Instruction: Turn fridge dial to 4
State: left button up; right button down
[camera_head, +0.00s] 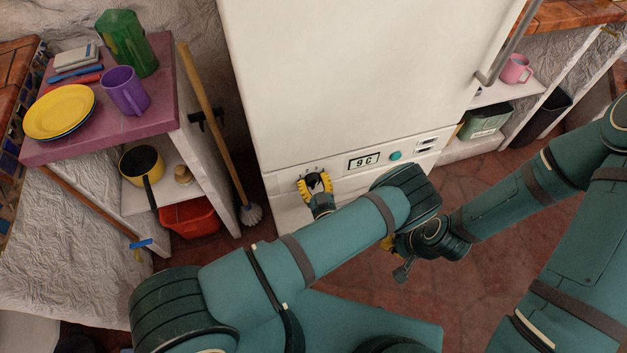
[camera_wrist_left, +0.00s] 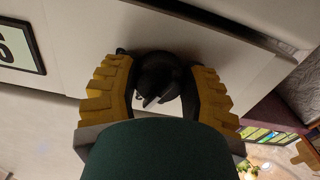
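The fridge (camera_head: 350,80) is white, with a control strip low on its front. The strip holds a small display (camera_head: 363,161) that reads 9 C and a teal round button (camera_head: 395,155). The black dial (camera_wrist_left: 158,75) sits between the yellow fingers of my left gripper (camera_head: 315,184). In the left wrist view the fingers stand on both sides of it with narrow gaps, so the gripper looks open around it. The dial's markings are too small to read. My right gripper (camera_head: 390,245) is lower right, mostly hidden behind my arms; only a little yellow shows.
A shelf unit (camera_head: 158,80) with a green container, purple mug (camera_head: 125,91) and yellow plate (camera_head: 60,111) stands left. A pink mug (camera_head: 515,69) is on a shelf at right. The red floor before the fridge is clear.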

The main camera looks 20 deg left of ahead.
pick_arm(q)
jog(key=shift+c, duration=0.8)
jog(key=shift+m, duration=0.3)
jog(key=m, duration=0.3)
jog(key=shift+a+m, duration=0.1)
jog(key=shift+m, duration=1.9)
jog(key=o, duration=1.2)
